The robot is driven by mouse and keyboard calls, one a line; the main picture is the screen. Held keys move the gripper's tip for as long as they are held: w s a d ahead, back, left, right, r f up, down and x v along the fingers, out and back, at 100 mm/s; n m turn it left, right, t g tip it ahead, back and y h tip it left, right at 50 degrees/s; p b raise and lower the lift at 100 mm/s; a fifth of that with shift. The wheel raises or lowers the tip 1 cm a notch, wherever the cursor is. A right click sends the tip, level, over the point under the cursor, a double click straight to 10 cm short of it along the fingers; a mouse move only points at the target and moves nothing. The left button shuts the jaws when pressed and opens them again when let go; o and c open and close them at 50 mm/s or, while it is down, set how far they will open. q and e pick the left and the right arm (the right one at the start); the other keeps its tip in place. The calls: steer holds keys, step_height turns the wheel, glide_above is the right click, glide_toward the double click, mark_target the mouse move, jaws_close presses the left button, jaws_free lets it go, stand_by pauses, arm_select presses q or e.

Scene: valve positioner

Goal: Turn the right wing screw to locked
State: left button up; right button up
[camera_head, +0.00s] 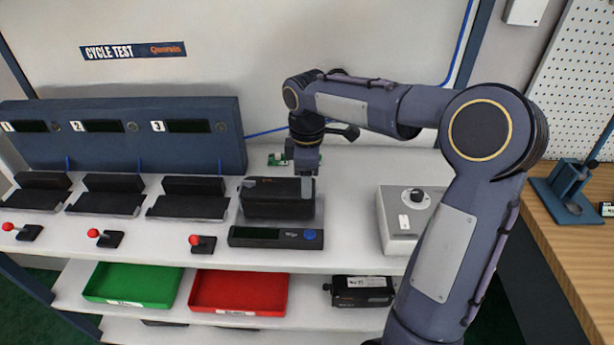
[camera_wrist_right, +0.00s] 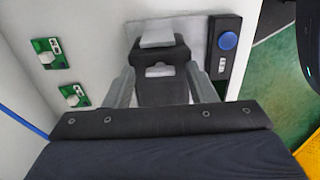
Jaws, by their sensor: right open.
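A black box-shaped device (camera_head: 270,198), which looks like the valve positioner, sits on a light plate on the white bench. My right gripper (camera_head: 307,185) points down at the device's right end. In the right wrist view the device (camera_wrist_right: 163,92) lies between the two grey fingers of my open right gripper (camera_wrist_right: 160,74), one finger on each side. I cannot tell whether the fingers touch it. A light grey piece (camera_wrist_right: 157,36) shows at its far end. I cannot make out a wing screw or its position in either view. My left gripper is out of view.
A dark panel with a blue button (camera_head: 310,235) lies in front of the device. A grey box with a black knob (camera_head: 417,195) stands to the right. Green boards (camera_head: 281,158) lie behind. Black cradles (camera_head: 190,200) and red-knobbed levers (camera_head: 198,242) fill the left. Green and red trays sit below.

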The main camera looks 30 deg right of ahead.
steer(key=c, duration=1)
steer(key=shift+r, duration=0.1)
steer(key=m+p, duration=0.1)
steer(key=m, duration=0.2)
steer(key=shift+m, duration=0.4)
steer(key=m+p, duration=0.1)
steer(key=m, duration=0.3)
steer(key=shift+m, duration=0.3)
steer(key=m+p, duration=0.1)
steer(key=m, duration=0.4)
steer(key=shift+m+p, duration=0.35)
steer(key=shift+m, duration=1.85)
